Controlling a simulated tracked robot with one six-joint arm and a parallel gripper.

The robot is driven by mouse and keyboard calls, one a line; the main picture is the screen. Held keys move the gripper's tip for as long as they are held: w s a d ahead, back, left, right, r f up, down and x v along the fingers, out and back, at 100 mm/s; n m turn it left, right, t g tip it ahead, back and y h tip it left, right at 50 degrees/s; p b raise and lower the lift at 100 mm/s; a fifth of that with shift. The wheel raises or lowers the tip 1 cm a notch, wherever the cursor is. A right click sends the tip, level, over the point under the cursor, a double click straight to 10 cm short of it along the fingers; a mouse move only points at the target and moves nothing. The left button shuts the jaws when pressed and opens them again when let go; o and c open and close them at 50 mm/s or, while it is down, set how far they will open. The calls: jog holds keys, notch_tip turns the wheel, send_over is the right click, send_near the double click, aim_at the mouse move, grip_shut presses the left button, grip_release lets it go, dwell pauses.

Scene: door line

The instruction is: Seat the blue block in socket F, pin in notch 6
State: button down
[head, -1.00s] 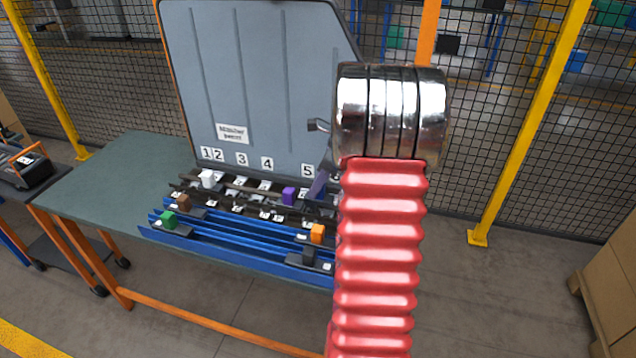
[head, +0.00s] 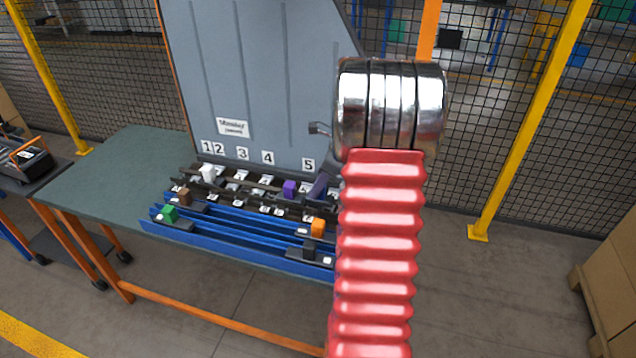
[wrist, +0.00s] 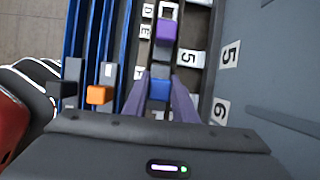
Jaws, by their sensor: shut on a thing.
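The blue block (wrist: 159,90) is between the two fingers of my gripper (wrist: 163,98) in the wrist view, with both fingers against its sides. My gripper is over the dark rack, on the side of the number 6 label (wrist: 220,111). In the head view only a finger of my gripper (head: 318,187) shows, right of the purple block and below the number 5 label. My arm hides the blue block there. Socket F and notch 6 cannot be made out; letters D and E (wrist: 146,22) show farther up the rack.
A purple block (wrist: 166,28) stands in the same rack line, ahead of the blue one. An orange block (head: 318,227), black block (head: 309,248), green block (head: 169,213), brown block (head: 184,197) and white block (head: 208,172) stand along the rails. A grey panel (head: 260,80) rises behind.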

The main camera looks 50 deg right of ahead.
jog(key=shift+f, duration=1.05)
jog(key=c, duration=1.4)
grip_release()
jog(key=shift+o, duration=0.2)
jog(key=v, duration=1.3)
jog(key=shift+r, duration=0.3)
jog(key=shift+s+d+n, duration=0.15)
jog(key=shift+n, duration=0.15)
